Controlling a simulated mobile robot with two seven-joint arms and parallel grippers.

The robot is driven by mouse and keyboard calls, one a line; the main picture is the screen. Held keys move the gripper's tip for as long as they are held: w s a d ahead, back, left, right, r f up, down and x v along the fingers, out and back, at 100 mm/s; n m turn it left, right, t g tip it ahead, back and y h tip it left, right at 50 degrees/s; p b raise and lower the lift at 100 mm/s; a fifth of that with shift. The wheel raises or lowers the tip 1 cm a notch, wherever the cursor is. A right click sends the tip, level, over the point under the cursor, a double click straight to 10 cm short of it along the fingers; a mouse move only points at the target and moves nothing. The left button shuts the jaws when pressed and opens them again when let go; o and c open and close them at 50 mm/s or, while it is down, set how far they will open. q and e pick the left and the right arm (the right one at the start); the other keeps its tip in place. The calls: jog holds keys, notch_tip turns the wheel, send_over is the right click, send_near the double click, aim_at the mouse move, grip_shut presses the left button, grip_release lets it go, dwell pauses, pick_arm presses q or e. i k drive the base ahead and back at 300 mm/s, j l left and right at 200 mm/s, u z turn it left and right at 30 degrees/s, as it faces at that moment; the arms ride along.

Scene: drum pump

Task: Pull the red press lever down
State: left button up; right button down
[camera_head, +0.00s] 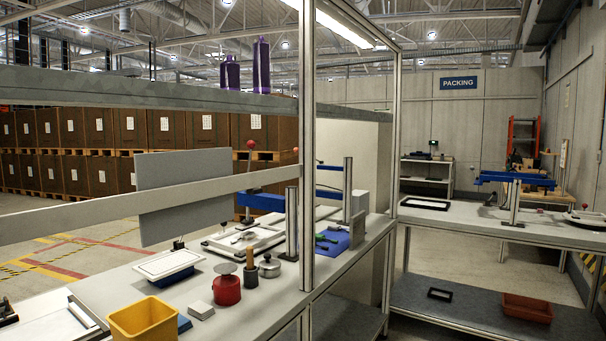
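A lever with a round red knob (250,144) stands upright at the blue press (262,201) on the near bench, behind the grey frame rail. A red can with a flat round plate on top (227,289) stands at the front of the bench. I cannot tell for sure which red-tipped part is the press lever. Neither of my grippers can be made out in this view.
A yellow bin (143,320), white cards (201,310), a framed tray (169,265), a wooden-handled tool (251,270) and a metal pot (269,266) crowd the near bench. A grey frame post (307,130) stands in front. Another blue press (514,178) is on the right bench.

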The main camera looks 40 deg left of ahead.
aim_at(251, 144)
jog(key=i+u, duration=0.3)
jog(key=i, duration=0.85)
jog(key=i+z, duration=0.15)
jog(key=i, duration=0.55)
jog(key=i+z, duration=0.15)
jog(key=i, duration=0.6)
jog(key=i+j+z, duration=0.15)
jog(key=i, duration=0.55)
jog(key=u, duration=4.45)
